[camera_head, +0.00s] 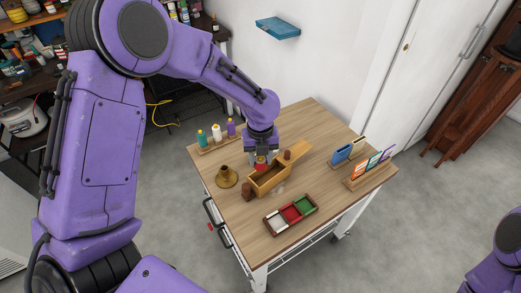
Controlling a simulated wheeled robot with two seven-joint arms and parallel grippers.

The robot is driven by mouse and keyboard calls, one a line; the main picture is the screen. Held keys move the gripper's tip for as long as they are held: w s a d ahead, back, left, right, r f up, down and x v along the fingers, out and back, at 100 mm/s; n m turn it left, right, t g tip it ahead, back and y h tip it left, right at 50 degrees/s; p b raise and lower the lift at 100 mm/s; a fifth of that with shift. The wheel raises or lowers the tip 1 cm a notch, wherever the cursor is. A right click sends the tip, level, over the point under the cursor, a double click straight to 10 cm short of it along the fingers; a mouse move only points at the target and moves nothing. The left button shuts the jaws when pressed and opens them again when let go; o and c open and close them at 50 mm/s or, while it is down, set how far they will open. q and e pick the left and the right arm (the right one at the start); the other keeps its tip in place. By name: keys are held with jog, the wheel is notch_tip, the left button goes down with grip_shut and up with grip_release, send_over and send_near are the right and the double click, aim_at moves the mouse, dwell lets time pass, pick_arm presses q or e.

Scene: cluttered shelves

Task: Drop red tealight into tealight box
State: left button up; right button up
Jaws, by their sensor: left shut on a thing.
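My left gripper (261,163) points down over the table and is shut on a small red piece, which looks like the red tealight (261,160). It is just above the left end of an open, long wooden box (270,186), which looks like the tealight box. I cannot tell whether the tealight is inside the rim or above it. A three-part tray (291,214) with white, red and green sections lies in front of the box. Only part of my right arm shows at the lower right; its gripper is out of view.
A brass candle holder (227,177) stands left of the box, and bottles (216,132) stand in a rack behind it. Dark brown cylinders (247,190) stand near the box. A rack of coloured cards (370,168) is at the right.

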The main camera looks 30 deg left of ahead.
aim_at(260, 167)
pick_arm(q)
jog(key=shift+s+r, duration=0.2)
jog(key=shift+s, duration=0.25)
jog(key=shift+w, duration=0.3)
jog(key=shift+w+p, duration=0.1)
jog(key=shift+p, duration=0.55)
jog(key=f, duration=0.1)
jog(key=f+b, duration=0.2)
jog(key=shift+s+f, duration=0.1)
jog(key=shift+s, duration=0.15)
jog(key=shift+w+f, duration=0.2)
jog(key=shift+f, duration=0.35)
pick_arm(e)
jog(key=shift+s+f, duration=0.15)
jog(key=shift+f, duration=0.25)
pick_arm(q)
jog(key=shift+s+r, duration=0.1)
pick_arm(e)
jog(key=shift+s, duration=0.1)
pick_arm(q)
jog(key=shift+f+b, duration=0.3)
jog(key=shift+f, duration=0.05)
pick_arm(e)
jog(key=shift+f, duration=0.2)
